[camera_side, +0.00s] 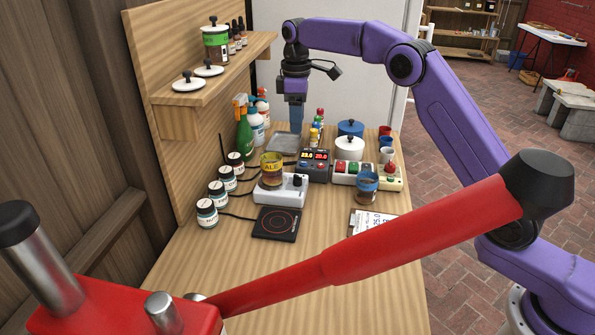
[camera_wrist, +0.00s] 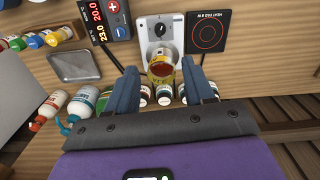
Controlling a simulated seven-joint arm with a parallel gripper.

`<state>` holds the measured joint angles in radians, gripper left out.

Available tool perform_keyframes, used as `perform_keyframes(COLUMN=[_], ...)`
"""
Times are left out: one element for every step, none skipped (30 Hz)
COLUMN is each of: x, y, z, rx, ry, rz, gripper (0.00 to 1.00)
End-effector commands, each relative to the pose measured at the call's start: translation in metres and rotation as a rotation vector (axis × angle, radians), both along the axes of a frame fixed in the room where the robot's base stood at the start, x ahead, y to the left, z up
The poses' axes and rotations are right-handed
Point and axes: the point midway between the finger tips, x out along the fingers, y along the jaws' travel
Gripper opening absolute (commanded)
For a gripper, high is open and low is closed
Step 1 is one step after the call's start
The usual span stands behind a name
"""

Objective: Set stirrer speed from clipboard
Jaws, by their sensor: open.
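The white stirrer (camera_side: 268,192) stands mid-table with a glass of amber liquid labelled ALE (camera_side: 271,168) on it. Its dark round knob (camera_side: 297,181) faces up at the right end. In the wrist view, the stirrer (camera_wrist: 148,48) and knob (camera_wrist: 160,30) lie beyond the fingertips, and the glass (camera_wrist: 161,70) shows between them. The clipboard (camera_side: 373,229) lies at the right table edge, partly hidden by a red bar; "25.0" seems readable, the rest is too small. My gripper (camera_side: 296,131) is open and empty, pointing down behind the stirrer; it also shows in the wrist view (camera_wrist: 160,78).
A black heat pad (camera_side: 276,223) lies in front of the stirrer. A red-display controller (camera_side: 314,166) and a button box (camera_side: 352,174) stand behind and right. A metal tray (camera_wrist: 74,66) and bottles are near my gripper.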

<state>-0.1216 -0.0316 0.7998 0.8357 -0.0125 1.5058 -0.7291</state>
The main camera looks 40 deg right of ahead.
Motion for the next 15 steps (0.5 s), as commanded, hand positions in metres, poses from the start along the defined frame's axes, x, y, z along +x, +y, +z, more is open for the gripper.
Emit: perform_keyframes(x=[0.000, 0.000, 0.000, 0.000, 0.000, 0.000, 0.000, 0.000, 0.000, 0.000, 0.000, 0.000, 0.000, 0.000, 0.000], y=[-0.001, -0.001, -0.001, -0.002, -0.002, -0.002, -0.002, -0.002, -0.002, -0.002, -0.002, -0.002, -0.002, -0.002, -0.002], z=[0.000, 0.000, 0.000, 0.000, 0.000, 0.000, 0.000, -0.001, -0.002, -0.003, -0.005, -0.008, -0.011, -0.014, -0.019], rx=[0.003, 0.005, 0.007, 0.008, 0.009, 0.010, 0.011, 0.011, 0.012, 0.012, 0.012, 0.012, 0.013, 0.012, 0.012], ry=[0.002, 0.002, 0.003, 0.003, 0.003, 0.003, 0.004, 0.004, 0.004, 0.005, 0.006, 0.006, 0.007, 0.007, 0.008], rz=[0.066, 0.104, 0.150, 0.179, 0.204, 0.230, 0.244, 0.256, 0.265, 0.269, 0.271, 0.272, 0.271, 0.271, 0.270], gripper=[0.53, 0.53, 0.53, 0.53, 0.53, 0.53, 0.53, 0.53, 0.53, 0.53, 0.53, 0.53, 0.53, 0.53, 0.53])
